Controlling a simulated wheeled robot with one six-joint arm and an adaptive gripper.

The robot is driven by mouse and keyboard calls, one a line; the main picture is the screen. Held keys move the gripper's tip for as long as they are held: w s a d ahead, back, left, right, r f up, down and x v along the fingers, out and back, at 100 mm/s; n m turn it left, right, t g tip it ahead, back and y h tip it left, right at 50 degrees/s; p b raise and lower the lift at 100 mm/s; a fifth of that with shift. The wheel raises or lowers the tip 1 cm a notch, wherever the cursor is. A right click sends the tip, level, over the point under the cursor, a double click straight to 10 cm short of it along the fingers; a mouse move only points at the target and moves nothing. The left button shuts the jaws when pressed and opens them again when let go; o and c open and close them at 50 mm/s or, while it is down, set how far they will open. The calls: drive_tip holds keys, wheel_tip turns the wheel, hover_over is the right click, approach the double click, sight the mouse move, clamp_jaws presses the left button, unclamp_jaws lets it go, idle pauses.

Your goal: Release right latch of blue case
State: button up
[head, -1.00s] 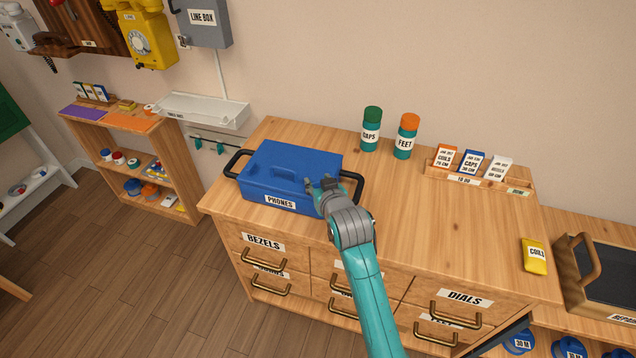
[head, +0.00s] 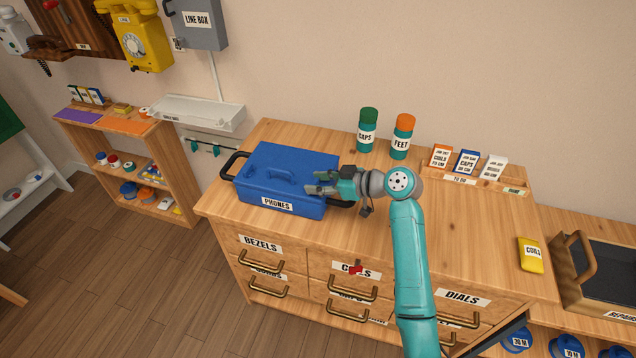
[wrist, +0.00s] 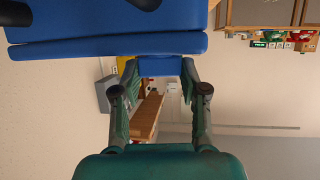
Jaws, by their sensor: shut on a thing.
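The blue case (head: 285,165), labelled PHONES, sits closed on the wooden counter, with a black handle at each end. My gripper (head: 318,186) reaches in from the right at the case's right front. In the wrist view the case's blue body and lid edge (wrist: 110,42) fill the top. There my gripper (wrist: 160,76) is shut on a small blue tab, the right latch (wrist: 160,66), just beyond the lid edge. In the head view my fingers hide this latch. Whether it is fastened or free I cannot tell.
The counter (head: 460,225) is clear to the right of my arm. A CAPS bottle (head: 367,130) and a FEET bottle (head: 402,137) stand behind. A rack of cards (head: 467,165) and a yellow COILS pack (head: 531,255) are farther right. Labelled drawers are below.

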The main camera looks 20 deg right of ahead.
drive_tip(key=shift+n+g+y, duration=0.5)
drive_tip(key=shift+n+g, duration=0.1)
drive_tip(key=shift+g, duration=0.1)
drive_tip(key=shift+f+n, duration=0.1)
drive_tip(key=shift+n, duration=0.2)
drive_tip(key=o, duration=1.2)
drive_tip(key=shift+w, duration=0.1)
drive_tip(key=shift+c, duration=0.2)
drive_tip(key=v, duration=1.2)
drive_tip(key=shift+w+d, duration=0.1)
